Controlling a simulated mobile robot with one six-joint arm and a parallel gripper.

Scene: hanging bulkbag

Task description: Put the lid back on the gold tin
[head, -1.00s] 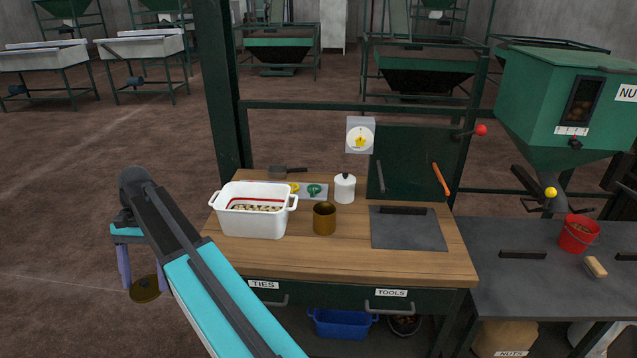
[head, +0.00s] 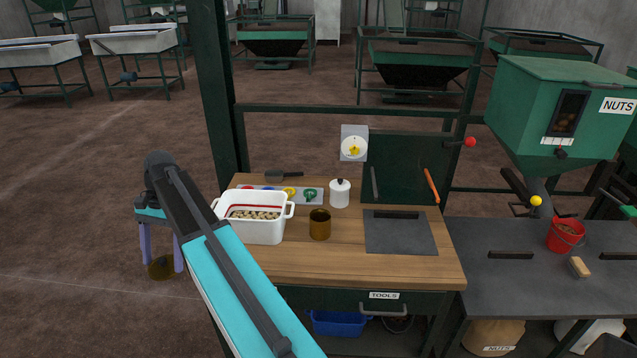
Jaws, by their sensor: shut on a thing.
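The gold tin (head: 320,228) stands upright on the wooden bench, with its open, dark top showing. My gripper (head: 162,258) is out at the left, off the bench's left side and above the brown floor. Its two pale purple fingers point down and are shut on the gold lid (head: 161,270), a round disc at the fingertips. Part of the lid is hidden behind the fingers. The lid is well apart from the tin, with the white tub between them in the picture.
The white two-handled tub (head: 256,232) with nuts stands left of the tin, partly behind my arm. A white lidded pot (head: 339,194) stands behind the tin. A dark plate (head: 399,233) lies to its right. Bare wood (head: 350,268) lies in front. A green post (head: 218,90) rises behind the bench.

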